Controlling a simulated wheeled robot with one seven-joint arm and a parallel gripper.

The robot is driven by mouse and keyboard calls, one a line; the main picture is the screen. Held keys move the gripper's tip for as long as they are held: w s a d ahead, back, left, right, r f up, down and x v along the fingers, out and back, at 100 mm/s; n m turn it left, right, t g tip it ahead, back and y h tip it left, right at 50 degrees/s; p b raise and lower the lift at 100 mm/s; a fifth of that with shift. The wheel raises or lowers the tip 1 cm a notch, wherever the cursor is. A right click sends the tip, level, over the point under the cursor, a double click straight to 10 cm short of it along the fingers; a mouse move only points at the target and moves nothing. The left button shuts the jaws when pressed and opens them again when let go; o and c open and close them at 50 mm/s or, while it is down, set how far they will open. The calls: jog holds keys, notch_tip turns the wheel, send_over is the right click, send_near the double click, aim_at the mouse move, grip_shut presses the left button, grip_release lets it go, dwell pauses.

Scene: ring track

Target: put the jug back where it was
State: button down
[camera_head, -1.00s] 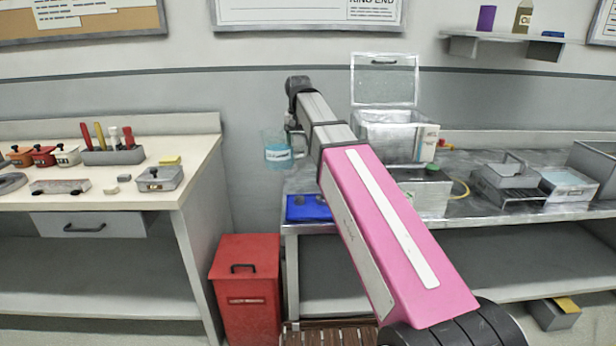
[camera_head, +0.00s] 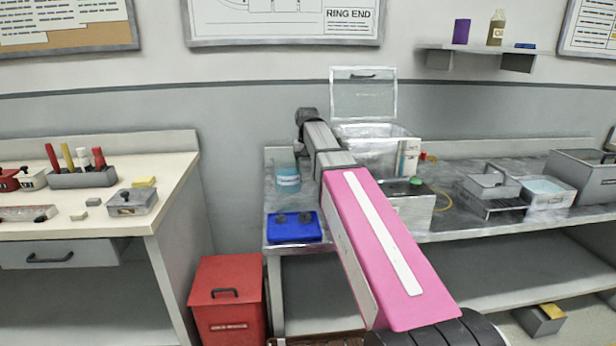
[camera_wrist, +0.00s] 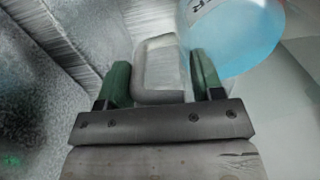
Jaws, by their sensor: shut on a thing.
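The jug (camera_head: 287,179) is clear with blue liquid and a white label. In the head view it appears upright over the left end of the metal bench (camera_head: 276,213), behind the blue tray. I cannot tell whether its base touches the bench. In the wrist view my gripper (camera_wrist: 160,72) has its green fingers on either side of the jug's pale handle, shut on it. The jug's blue body (camera_wrist: 240,38) shows at the upper right there. In the head view my arm hides the gripper and the handle.
A blue tray (camera_head: 293,229) lies at the bench's front left corner. An open-lidded metal box (camera_head: 368,150) stands right of the jug, behind my arm. A red bin (camera_head: 228,300) stands on the floor between the bench and the pale table (camera_head: 100,222). Wire-handled containers sit farther right.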

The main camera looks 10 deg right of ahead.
jog(key=shift+w+d+f, duration=0.1)
jog(key=shift+d+f, duration=0.15)
jog(key=shift+f, duration=1.9)
jog(key=c, duration=0.5)
grip_release()
jog(key=shift+f, duration=0.1)
jog(key=shift+c, duration=0.2)
notch_tip(320, 180, up, 12)
jog(key=shift+r, duration=0.15)
